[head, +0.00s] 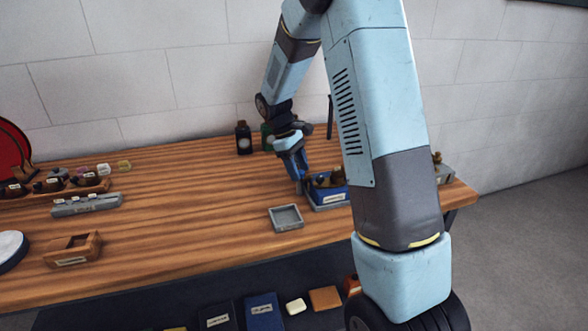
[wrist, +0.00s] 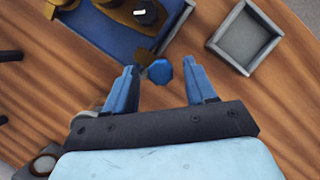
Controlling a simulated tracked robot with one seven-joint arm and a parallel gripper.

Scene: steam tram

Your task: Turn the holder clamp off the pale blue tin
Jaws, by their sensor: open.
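My gripper (wrist: 158,66) is open, its two blue fingers apart, pointing down over the table. In the head view my gripper (head: 299,184) is beside the left end of a blue tray. A blue, many-sided, knob-like piece (wrist: 160,71) shows between the fingertips without clear contact. It adjoins a small brownish part (wrist: 143,57) at the tray's edge, possibly the holder clamp. The blue tray (wrist: 100,38) holds brass-brown pieces and also shows in the head view (head: 330,206). I cannot pick out a pale blue tin for certain.
An empty grey square tray (head: 286,217) lies left of and nearer than the blue tray. A dark bottle (head: 243,138) and a green thing (head: 267,136) stand behind my gripper. A wooden box (head: 73,249) is at the left. The table's middle (head: 180,195) is clear.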

